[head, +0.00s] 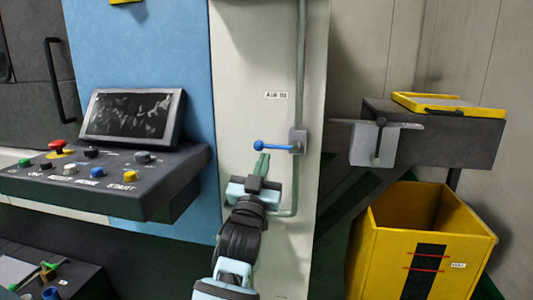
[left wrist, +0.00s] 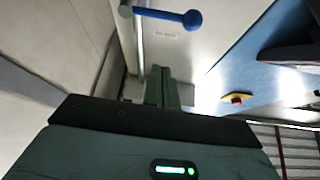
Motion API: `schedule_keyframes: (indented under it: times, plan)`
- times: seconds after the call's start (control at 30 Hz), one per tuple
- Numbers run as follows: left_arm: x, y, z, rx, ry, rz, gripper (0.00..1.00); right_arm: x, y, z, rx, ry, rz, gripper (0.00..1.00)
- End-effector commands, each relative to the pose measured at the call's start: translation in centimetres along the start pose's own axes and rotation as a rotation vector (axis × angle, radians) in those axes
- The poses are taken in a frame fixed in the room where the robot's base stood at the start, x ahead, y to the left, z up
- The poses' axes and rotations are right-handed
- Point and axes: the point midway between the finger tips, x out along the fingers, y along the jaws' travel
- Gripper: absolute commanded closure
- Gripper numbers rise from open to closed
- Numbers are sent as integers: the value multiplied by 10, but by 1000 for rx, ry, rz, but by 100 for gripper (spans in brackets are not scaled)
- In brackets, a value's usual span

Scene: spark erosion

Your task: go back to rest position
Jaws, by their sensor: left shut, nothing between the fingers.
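My left gripper (head: 262,166) is raised in front of the pale wall panel, just below a blue-handled lever (head: 273,146). Its green fingers are closed together with nothing between them. In the left wrist view the shut fingers (left wrist: 161,88) point at the panel, and the blue lever handle (left wrist: 168,15) shows above them, apart from the fingertips in that picture. In the head view the fingertips lie close under the lever; I cannot tell whether they touch it. My right gripper is not in view.
A control console (head: 150,193) with a screen (head: 131,117) and several coloured buttons juts out at the left. A grey pipe (head: 301,60) runs down the panel. At the right are a dark shelf with a yellow-rimmed tray (head: 448,104) and an open yellow bin (head: 395,262).

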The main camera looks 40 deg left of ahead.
Motion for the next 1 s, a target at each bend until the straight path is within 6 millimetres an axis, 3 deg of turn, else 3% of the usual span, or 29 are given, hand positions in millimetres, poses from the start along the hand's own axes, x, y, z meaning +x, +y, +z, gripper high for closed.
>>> schedule_keyframes:
  times: [0.77, 0.87, 1.0]
  plan:
    - [-8, 1, 0, 1, -2, 3, 100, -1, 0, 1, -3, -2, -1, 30]
    - [-15, 6, 9, 8, -29, 26, 100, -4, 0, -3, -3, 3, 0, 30]
    - [-46, 25, 40, 27, -126, 111, 100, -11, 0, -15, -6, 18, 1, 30]
